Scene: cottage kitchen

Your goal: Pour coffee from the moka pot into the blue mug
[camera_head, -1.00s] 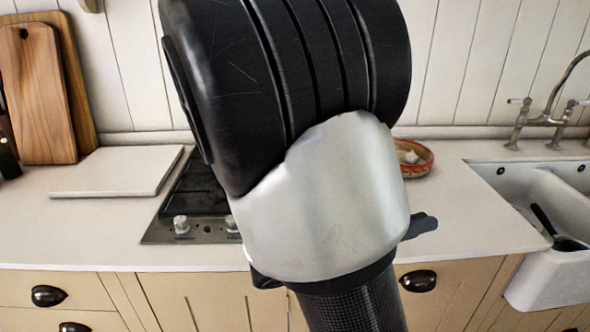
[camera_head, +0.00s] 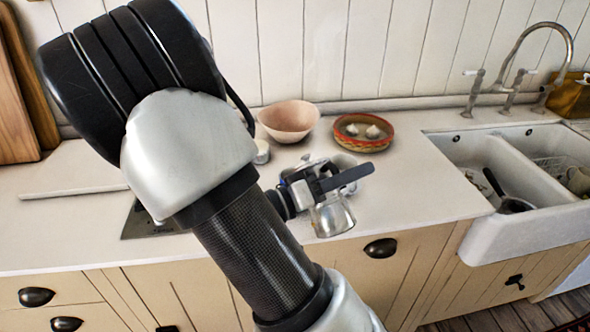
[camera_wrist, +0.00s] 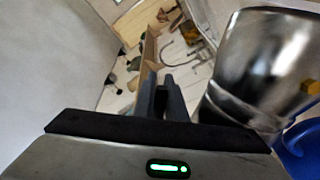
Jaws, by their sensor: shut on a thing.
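The silver moka pot (camera_head: 333,216) is in my gripper (camera_head: 335,181), near the counter's front edge and slightly tilted in the head view. The dark fingers cross in front of its middle. In the wrist view the pot (camera_wrist: 262,65) fills the right side, beside the fingers (camera_wrist: 166,98). The fingers are close together there, and exactly where they grip the pot is hidden. A blue curved thing, probably the blue mug (camera_wrist: 301,143), shows at the lower right of the wrist view, partly behind the pot. I cannot make out the blue mug clearly in the head view.
A pink bowl (camera_head: 289,119), a small light cup (camera_head: 261,152) and a red-rimmed basket (camera_head: 364,134) with white bulbs stand behind the pot. A white board (camera_head: 75,177) lies left. The sink (camera_head: 545,200) and tap are right. Counter between basket and sink is clear.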

